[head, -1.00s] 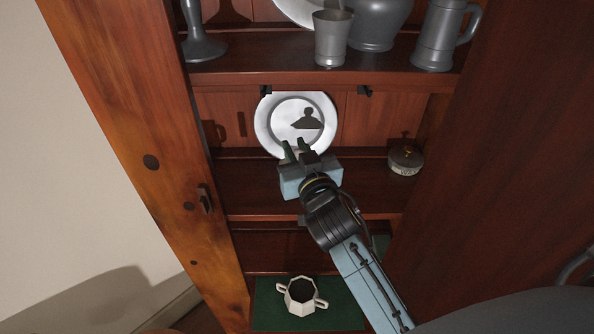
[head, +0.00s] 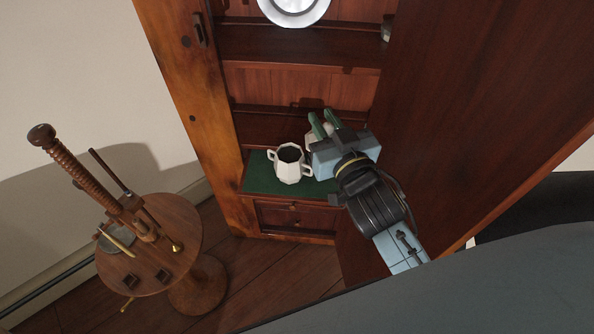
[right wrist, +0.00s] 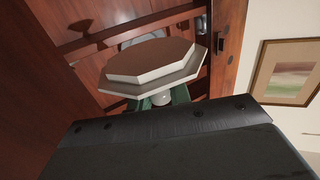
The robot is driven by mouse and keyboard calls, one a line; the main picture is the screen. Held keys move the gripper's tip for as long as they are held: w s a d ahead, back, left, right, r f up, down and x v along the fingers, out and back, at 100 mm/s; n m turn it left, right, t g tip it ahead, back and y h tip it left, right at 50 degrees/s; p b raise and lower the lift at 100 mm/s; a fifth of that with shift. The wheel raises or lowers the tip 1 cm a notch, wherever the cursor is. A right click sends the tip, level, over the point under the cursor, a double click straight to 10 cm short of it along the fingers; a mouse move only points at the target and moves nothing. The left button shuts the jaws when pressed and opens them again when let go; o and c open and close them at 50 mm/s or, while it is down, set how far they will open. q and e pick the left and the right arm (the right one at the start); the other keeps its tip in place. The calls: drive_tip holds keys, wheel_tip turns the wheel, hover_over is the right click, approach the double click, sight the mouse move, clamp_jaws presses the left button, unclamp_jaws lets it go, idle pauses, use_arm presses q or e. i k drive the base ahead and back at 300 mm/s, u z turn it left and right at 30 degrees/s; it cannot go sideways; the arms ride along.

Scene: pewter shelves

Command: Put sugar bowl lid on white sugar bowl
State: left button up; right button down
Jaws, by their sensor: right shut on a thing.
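The white sugar bowl (head: 290,165), faceted with two handles, stands upright and uncovered on a green surface low in the cupboard in the head view. My right gripper (head: 320,121) is just right of and a little above the bowl, apart from it as far as I can tell. It is shut on the sugar bowl lid, which is mostly hidden by the fingers and gripper body in the head view. In the right wrist view the lid (right wrist: 157,63) shows as an octagonal white piece with a brown underside, its knob between the green fingers (right wrist: 165,99). My left gripper is not in view.
The green surface (head: 262,183) has a drawer (head: 296,220) below it. A dark red wooden panel (head: 460,130) rises close to my right arm. Shelves with a pewter plate (head: 293,8) are above. A round wooden table (head: 185,222) stands at left.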

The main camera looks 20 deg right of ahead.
sight(290, 155)
drive_tip(key=k, duration=0.75)
drive_tip(key=u, duration=1.05)
drive_tip(key=i, duration=1.15)
drive_tip(key=z, duration=1.15)
